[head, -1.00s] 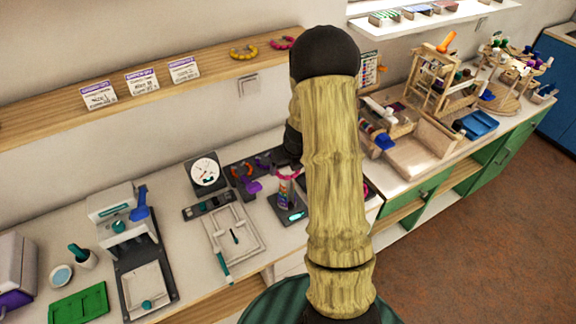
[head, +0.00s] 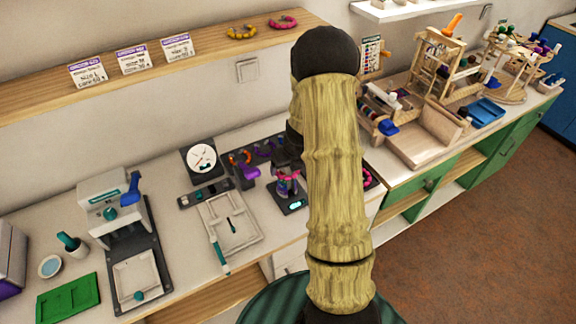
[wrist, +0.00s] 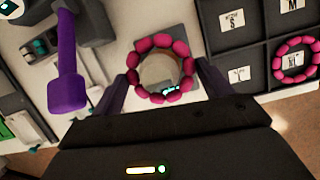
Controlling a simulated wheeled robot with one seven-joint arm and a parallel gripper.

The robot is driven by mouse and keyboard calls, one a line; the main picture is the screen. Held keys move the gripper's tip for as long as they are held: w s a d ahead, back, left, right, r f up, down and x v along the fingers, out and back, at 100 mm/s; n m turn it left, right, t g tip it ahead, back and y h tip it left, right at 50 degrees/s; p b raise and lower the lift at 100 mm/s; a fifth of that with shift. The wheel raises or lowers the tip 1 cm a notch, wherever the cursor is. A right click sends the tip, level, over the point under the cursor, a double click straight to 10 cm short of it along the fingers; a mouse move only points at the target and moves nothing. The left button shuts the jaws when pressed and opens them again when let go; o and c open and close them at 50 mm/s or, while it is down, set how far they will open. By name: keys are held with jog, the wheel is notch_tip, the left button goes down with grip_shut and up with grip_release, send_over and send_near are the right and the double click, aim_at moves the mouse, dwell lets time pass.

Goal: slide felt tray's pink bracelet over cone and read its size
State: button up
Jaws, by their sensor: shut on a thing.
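My gripper (wrist: 163,78) is shut on the pink bracelet (wrist: 138,56), with one finger at each side of the ring. In the head view the pink bracelet (head: 289,175) is at the upper part of the cone (head: 286,188). From above, a round pale shape shows inside the ring; I cannot tell how far down the cone the ring is. The cone's base (head: 293,206) has a lit cyan display, too small to read; it partly shows through the ring. My arm hides most of the gripper in the head view.
A dark compartment tray (wrist: 249,47) with S, M and L cards lies to the right in the wrist view; another pink bracelet (wrist: 296,60) lies in it. A purple-handled thing (wrist: 68,80) stands left of my gripper. A dial (head: 202,158) stands left of the cone.

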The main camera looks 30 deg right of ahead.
dwell(0.4)
jog(key=o, duration=1)
jog(key=shift+o, duration=0.2)
notch_tip(320, 180, up, 10)
jog(key=p, duration=1)
dwell(0.5)
